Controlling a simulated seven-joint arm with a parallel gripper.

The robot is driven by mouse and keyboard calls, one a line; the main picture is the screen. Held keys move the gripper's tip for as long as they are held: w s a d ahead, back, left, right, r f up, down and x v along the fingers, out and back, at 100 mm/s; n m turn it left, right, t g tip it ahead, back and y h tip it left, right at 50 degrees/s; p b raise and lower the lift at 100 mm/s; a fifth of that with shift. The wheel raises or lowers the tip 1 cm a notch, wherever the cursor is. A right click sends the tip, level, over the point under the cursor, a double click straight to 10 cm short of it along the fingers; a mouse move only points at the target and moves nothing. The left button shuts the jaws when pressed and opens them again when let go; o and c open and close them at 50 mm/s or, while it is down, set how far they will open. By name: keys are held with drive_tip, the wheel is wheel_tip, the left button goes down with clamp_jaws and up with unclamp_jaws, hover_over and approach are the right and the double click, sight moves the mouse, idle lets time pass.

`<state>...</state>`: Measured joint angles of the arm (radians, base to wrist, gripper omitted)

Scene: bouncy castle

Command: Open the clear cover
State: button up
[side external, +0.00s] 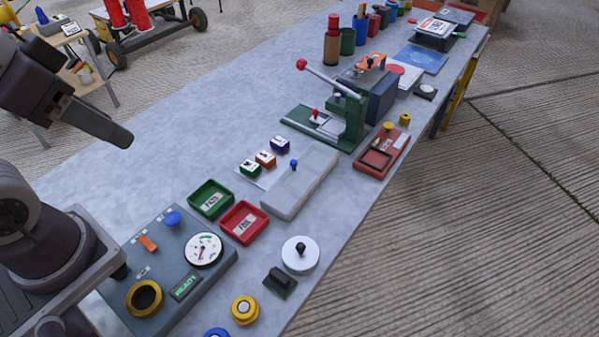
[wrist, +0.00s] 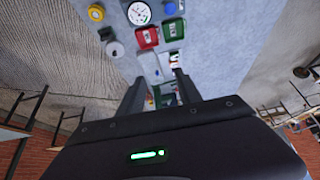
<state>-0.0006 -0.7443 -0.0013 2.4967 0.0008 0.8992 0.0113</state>
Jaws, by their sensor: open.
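A long pale tray (side external: 288,196) lies on the grey bench near the middle of the side external view. A see-through lid seems to lie over it, with a small blue knob (side external: 293,163) standing up near its far end. The lid's edges are hard to make out. It looks closed. My gripper (wrist: 158,92) is open and empty in the wrist view. In the side external view it is at the upper left, above the bench and well apart from the tray.
Green (side external: 211,199) and red (side external: 244,222) bins sit left of the tray, with several small coloured blocks (side external: 265,158) beside it. A green lever press (side external: 340,115) stands behind. A panel with a gauge (side external: 203,250) is in front. The bench's left middle (side external: 160,150) is clear.

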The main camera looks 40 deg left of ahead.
drive_tip(key=w+m+g, duration=0.1)
drive_tip(key=w+m, duration=0.7)
drive_tip(key=w, duration=0.3)
drive_tip(key=m+g+h, duration=0.2)
drive_tip(key=m+g, duration=0.1)
drive_tip(key=m, duration=1.7)
hover_over(293, 160)
drive_tip(key=s+a, duration=0.1)
drive_tip(key=s+a+f+x, duration=0.1)
drive_tip(key=s+a+x, duration=0.1)
drive_tip(key=x, duration=0.9)
drive_tip(key=s+a+x, duration=0.1)
drive_tip(key=a+x, duration=0.1)
drive_tip(key=x, duration=0.9)
drive_tip(key=shift+m, duration=0.3)
drive_tip(key=x, duration=0.7)
drive_tip(key=shift+s+a+f, duration=0.1)
drive_tip(key=shift+f, duration=0.15)
clamp_jaws()
